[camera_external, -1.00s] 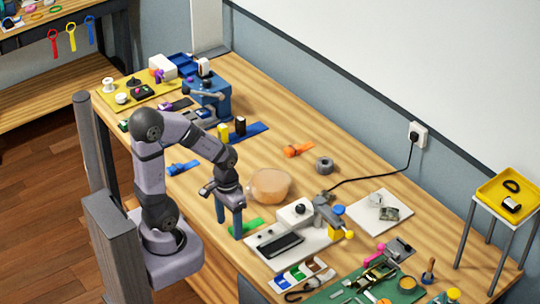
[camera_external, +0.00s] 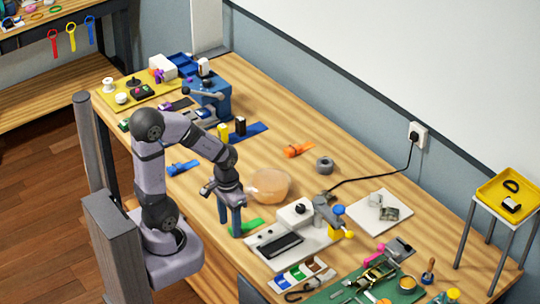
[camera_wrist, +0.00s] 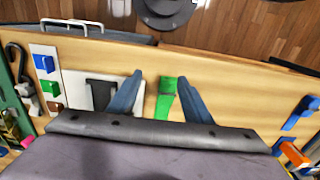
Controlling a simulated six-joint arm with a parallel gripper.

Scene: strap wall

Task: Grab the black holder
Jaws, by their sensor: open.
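No single thing is clearly the black holder. A flat black rectangular piece (camera_external: 281,246) lies on a white base plate, and it also shows in the wrist view (camera_wrist: 101,94), left of my fingers and partly covered. My gripper (camera_external: 229,228) hangs over the near side of the bench, left of that piece. In the wrist view, my gripper's two blue fingers (camera_wrist: 160,82) are spread apart and empty. A green strap (camera_external: 246,227) lies below and beside the fingers; in the wrist view it shows between them (camera_wrist: 166,101). Other black items include a small upright block (camera_external: 240,126).
A round tan object (camera_external: 270,185) stands just beyond my gripper. A clamp-like device with a blue knob (camera_external: 338,210) stands right of it. A green mat (camera_external: 335,291) holds tools at the front right. Bare wood lies around the orange strap (camera_external: 298,150).

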